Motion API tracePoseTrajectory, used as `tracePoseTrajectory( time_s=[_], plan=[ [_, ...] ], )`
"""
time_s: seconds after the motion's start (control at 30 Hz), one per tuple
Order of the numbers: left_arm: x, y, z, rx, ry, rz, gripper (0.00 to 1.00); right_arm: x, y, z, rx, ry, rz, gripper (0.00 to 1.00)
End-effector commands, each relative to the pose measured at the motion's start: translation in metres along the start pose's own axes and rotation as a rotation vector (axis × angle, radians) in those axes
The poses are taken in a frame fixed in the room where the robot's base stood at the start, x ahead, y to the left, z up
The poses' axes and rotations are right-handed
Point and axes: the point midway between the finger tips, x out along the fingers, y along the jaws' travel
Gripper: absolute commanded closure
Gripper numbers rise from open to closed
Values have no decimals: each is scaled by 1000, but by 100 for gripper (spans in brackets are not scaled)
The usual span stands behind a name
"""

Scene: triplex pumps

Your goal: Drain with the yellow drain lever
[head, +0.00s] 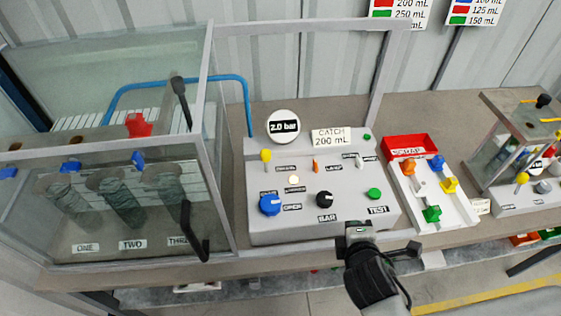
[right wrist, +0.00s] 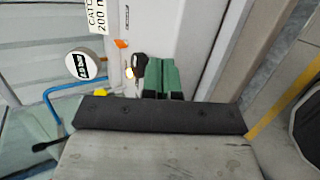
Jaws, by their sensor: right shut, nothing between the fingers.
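The yellow drain lever (head: 266,155) is a round yellow knob at the back left of the grey control panel (head: 330,230). A yellow piece that looks like this knob (right wrist: 100,93) shows at the left in the right wrist view, partly hidden by my gripper body. My right gripper (head: 359,230) is at the panel's front edge, right of the middle and well apart from the yellow lever. Its two green fingers (right wrist: 160,76) are together in the right wrist view, with nothing between them. My left gripper is in no view.
A round 2.0 bar gauge (head: 283,126) and a CATCH 200 mL sign (head: 334,137) stand behind the panel. A blue knob (head: 270,205), black knob (head: 324,199) and green button (head: 375,194) lie in front. A framed glass case (head: 110,210) stands left; a coloured-valve tray (head: 457,212) right.

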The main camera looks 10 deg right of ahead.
Motion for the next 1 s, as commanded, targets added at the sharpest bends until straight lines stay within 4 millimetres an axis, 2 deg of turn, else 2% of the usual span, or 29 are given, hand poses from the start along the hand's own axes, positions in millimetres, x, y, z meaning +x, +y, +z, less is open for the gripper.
tracePoseTrajectory(
  time_s=[0.03,0.1,0.2,0.3,0.4,0.5,0.67,0.83,1.0],
  plan=[
    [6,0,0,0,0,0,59,6,9,-24,-102,17,3,100],
    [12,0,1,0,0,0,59,8,24,-58,-300,34,4,100],
    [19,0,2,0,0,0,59,2,49,-106,-621,50,20,100],
    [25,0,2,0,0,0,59,-10,72,-144,-928,45,46,100],
    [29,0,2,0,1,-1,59,-25,89,-171,-1177,23,72,100],
    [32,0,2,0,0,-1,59,-37,100,-186,-1344,-1,86,100],
    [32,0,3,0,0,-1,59,-42,106,-194,-1451,-21,90,100],
    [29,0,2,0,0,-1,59,-21,108,-194,-1454,-22,87,100],
    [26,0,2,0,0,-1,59,15,111,-196,-1453,-22,87,100]
  ],
)
